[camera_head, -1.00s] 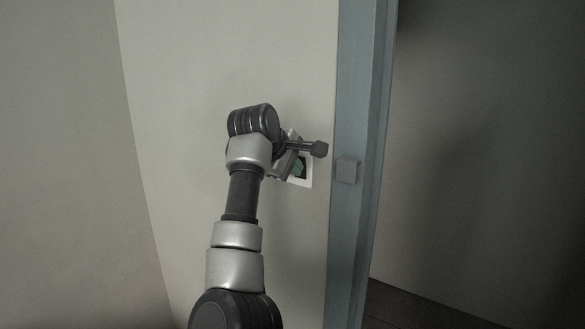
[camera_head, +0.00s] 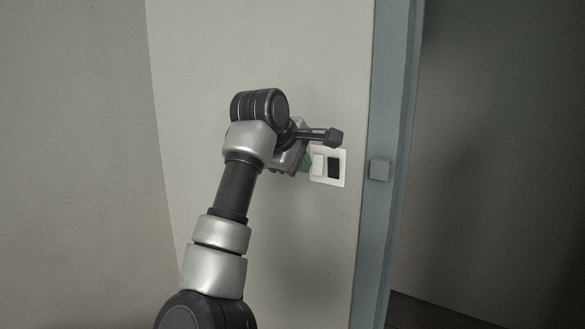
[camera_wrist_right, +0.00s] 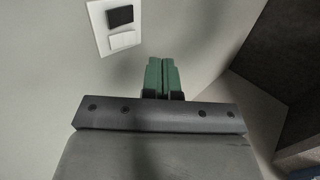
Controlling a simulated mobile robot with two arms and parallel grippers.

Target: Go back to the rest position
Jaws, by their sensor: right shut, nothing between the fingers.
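My right gripper (camera_head: 306,160) is near the wall, just left of a white switch plate (camera_head: 341,182), and is mostly hidden behind my wrist in the head view. In the right wrist view its two green fingers (camera_wrist_right: 162,74) are pressed together with nothing between them. The switch plate (camera_wrist_right: 101,42) shows there at the upper left, apart from the fingertips. It has one dark rocker (camera_wrist_right: 119,17) and one white rocker (camera_wrist_right: 124,40). My left gripper is not in view.
The pale wall (camera_head: 260,50) fills the middle. A blue-grey door frame (camera_head: 388,110) stands right of the switch, with a small grey block (camera_head: 379,169) on it. Beyond the frame is a dark opening. Free room lies left of my arm.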

